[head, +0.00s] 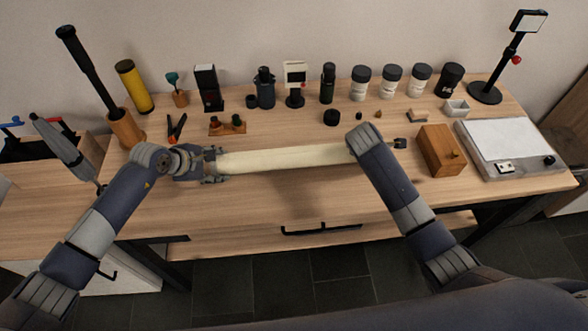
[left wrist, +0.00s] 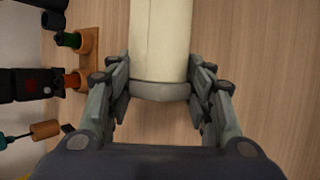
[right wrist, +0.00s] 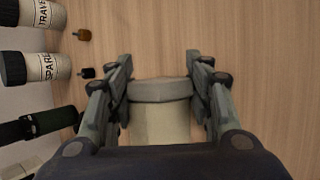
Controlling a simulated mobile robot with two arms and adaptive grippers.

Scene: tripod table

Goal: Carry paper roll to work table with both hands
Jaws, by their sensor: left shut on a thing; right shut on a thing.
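The paper roll (head: 285,159) is a long cream tube with grey end caps, lying level over the work table (head: 290,203). I cannot tell whether it touches the wood. My left gripper (head: 214,165) is shut on its left end. In the left wrist view my left gripper's fingers (left wrist: 163,95) flank the grey cap of the roll (left wrist: 161,45). My right gripper (right wrist: 161,88) is shut on the other end, with its fingers on both sides of the grey cap of the roll (right wrist: 160,122). In the head view my right forearm hides most of that end and gripper.
Bottles, jars and small tools line the back of the table. A wooden box (head: 441,150) and a white-topped device (head: 510,145) stand at the right. A small wooden stand (head: 228,127) is just behind the roll's left end. The table's front strip is clear.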

